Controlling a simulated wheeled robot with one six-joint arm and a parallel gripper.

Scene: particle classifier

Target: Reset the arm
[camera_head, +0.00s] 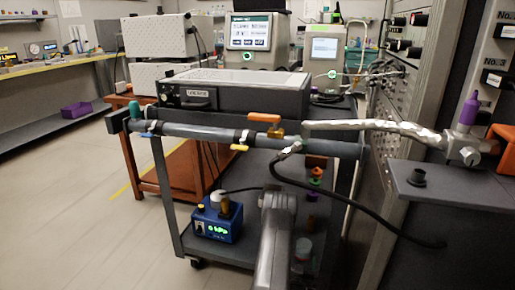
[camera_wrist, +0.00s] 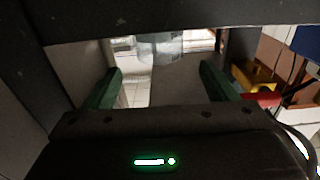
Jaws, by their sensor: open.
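My gripper (camera_wrist: 160,67) shows in the wrist view. Its two green fingers stand wide apart, with nothing held between them. A greyish, partly see-through round object (camera_wrist: 160,46) is seen beyond the fingertips, apart from them. In the head view, a grey link of my arm rises at the bottom centre in front of the cart (camera_head: 172,215). My gripper cannot be made out in that view.
A dark bar (camera_wrist: 180,14) crosses the top of the wrist view, close to my gripper. The cart carries a horizontal pipe (camera_head: 200,134), with a black hose (camera_head: 330,200) hanging from it. Floor at left is clear.

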